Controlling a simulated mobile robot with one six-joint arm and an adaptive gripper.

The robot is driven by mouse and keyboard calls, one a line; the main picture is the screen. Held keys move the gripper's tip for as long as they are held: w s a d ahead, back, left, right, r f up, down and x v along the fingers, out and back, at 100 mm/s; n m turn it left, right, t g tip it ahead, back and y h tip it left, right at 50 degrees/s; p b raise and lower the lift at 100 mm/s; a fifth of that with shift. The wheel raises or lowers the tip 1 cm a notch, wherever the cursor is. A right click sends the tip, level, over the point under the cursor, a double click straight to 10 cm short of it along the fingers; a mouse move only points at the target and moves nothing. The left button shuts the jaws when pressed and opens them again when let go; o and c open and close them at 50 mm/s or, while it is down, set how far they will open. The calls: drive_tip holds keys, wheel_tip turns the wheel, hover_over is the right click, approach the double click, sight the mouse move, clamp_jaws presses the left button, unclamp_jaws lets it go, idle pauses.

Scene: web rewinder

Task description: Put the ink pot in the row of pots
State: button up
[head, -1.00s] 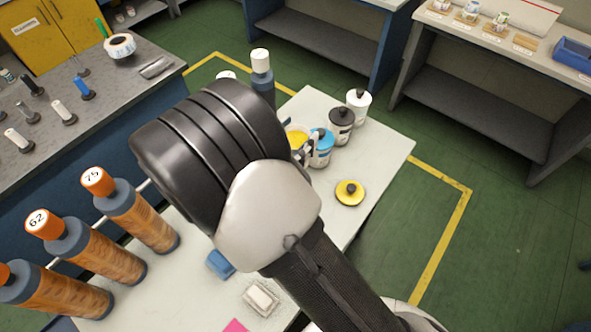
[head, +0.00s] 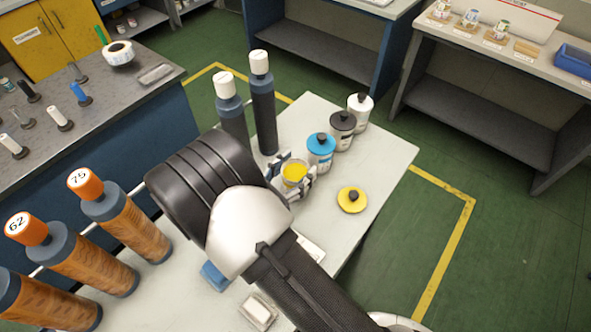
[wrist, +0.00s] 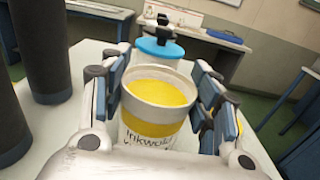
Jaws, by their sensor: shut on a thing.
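The ink pot (head: 295,174) is an open white pot filled with yellow ink. It also shows upright in the wrist view (wrist: 158,95), with a printed label partly hidden. My gripper (head: 292,180) is shut on it, one finger on each side. The row of pots runs away to the upper right: a blue-lidded pot (head: 320,152), a black-lidded pot (head: 342,131) and a white pot with a dark knob (head: 359,112). The held pot is at the near end of this row, just in front of the blue-lidded pot. I cannot tell whether its base touches the table.
A yellow lid with a dark knob (head: 352,199) lies on the white table (head: 375,180), right of the gripper. Two dark rolls with white caps (head: 262,105) (head: 231,110) stand behind-left. Orange-capped rolls (head: 120,215) stand at left. A blue block (head: 215,275) lies nearby.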

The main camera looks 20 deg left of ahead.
drive_tip(key=shift+f, duration=0.1)
drive_tip(key=o, duration=1.7)
drive_tip(key=shift+o, duration=0.2)
drive_tip(key=p+v, duration=0.2)
drive_tip(key=v, duration=1)
drive_tip(key=shift+p, duration=0.3)
